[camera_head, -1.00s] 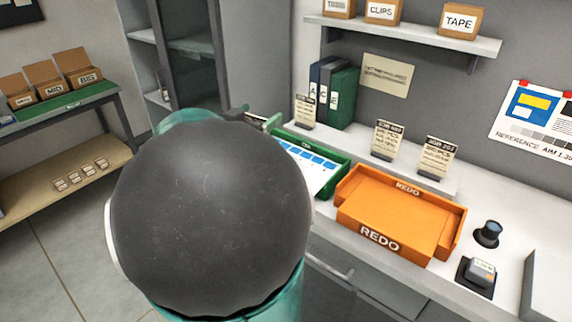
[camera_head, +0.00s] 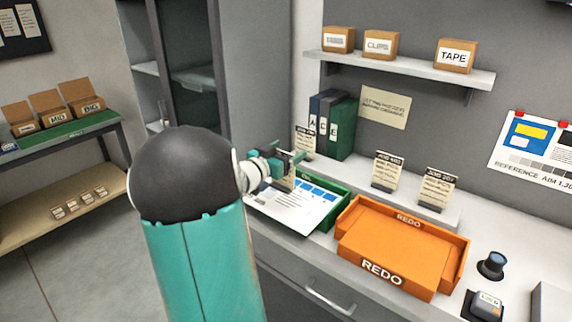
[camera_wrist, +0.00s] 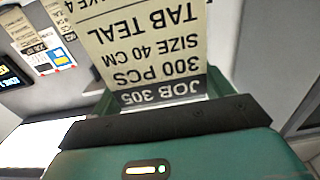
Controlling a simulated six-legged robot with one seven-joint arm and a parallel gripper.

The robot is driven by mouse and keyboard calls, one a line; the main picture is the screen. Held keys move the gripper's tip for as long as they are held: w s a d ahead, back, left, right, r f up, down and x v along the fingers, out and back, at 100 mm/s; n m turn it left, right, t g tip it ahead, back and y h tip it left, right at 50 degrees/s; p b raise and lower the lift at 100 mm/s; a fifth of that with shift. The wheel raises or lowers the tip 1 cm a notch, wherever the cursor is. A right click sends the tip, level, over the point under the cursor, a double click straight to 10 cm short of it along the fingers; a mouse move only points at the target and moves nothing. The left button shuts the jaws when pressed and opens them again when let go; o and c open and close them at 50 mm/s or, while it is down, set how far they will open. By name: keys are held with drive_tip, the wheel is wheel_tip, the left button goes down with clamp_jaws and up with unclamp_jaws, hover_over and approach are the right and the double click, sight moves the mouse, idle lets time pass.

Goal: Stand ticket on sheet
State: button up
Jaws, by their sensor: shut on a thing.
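My gripper (camera_head: 284,166) is shut on a cream ticket with a dark header reading JOB 305. The ticket (camera_wrist: 150,52) fills the upper middle of the wrist view, its print upside down there and its header beside the jaws. Its far end runs out of that view. My gripper is above the back left part of this tray; the exact gap cannot be told.
Three other tickets stand on the ledge behind: one by the binders (camera_head: 305,145), two further right (camera_head: 387,170) (camera_head: 436,188). The orange REDO tray (camera_head: 400,243) is right of the green tray. A dark knob (camera_head: 491,264) and a small device (camera_head: 486,304) stand further right.

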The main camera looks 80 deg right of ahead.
drive_tip(key=shift+d+f, duration=0.8)
drive_tip(key=shift+f, duration=0.2)
drive_tip(key=shift+w+f, duration=0.1)
drive_tip(key=shift+f, duration=1.45)
drive_tip(key=shift+f, duration=0.15)
drive_tip(key=o, duration=1.2)
drive_tip(key=shift+o, duration=0.2)
drive_tip(key=v, duration=1.2)
